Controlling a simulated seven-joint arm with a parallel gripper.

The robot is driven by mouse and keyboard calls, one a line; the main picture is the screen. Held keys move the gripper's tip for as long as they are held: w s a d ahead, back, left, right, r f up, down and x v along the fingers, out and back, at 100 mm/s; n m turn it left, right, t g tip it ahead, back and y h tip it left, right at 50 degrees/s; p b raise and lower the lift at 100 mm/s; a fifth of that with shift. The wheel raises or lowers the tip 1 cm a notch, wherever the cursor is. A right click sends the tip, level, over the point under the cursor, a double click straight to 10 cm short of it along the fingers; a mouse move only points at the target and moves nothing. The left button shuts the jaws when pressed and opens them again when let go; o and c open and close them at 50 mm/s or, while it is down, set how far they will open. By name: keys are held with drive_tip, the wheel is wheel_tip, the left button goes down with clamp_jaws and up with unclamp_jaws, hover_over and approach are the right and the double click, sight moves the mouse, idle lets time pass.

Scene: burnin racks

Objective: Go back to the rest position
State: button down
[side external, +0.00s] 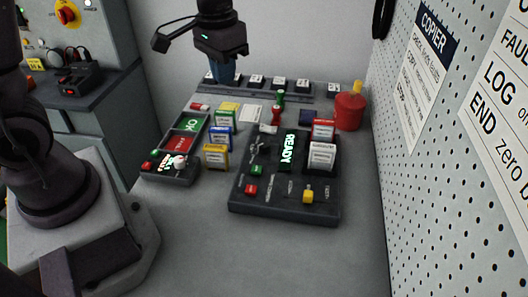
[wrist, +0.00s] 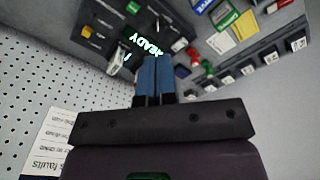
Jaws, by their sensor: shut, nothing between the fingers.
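My gripper (side external: 224,74) hangs over the far left part of the bench in the side view, above the row of numbered slots at the back. Its blue fingers (wrist: 154,80) are together and empty in the wrist view. The dark device board with a lit READY display (side external: 287,149) stands in the middle of the bench, clear of my gripper. READY also shows in the wrist view (wrist: 148,45).
A dark tray with green OK and red panels (side external: 182,143) lies at left. Several coloured cartridges (side external: 216,155) stand between it and the board. A red can (side external: 349,111) is at the back right beside the pegboard wall (side external: 400,190). The front bench is clear.

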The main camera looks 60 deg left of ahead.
drive_tip(key=s+d+r+t, duration=0.1)
drive_tip(key=s+r+t, duration=0.1)
drive_tip(key=s+r, duration=0.3)
drive_tip(key=s+d+r+m+t, duration=0.1)
drive_tip(key=s+d+r+t, duration=0.1)
drive_tip(key=s+r, duration=0.3)
drive_tip(key=s+t, duration=0.1)
drive_tip(key=s, duration=0.2)
drive_tip(key=shift+s, duration=0.25)
idle(0.9)
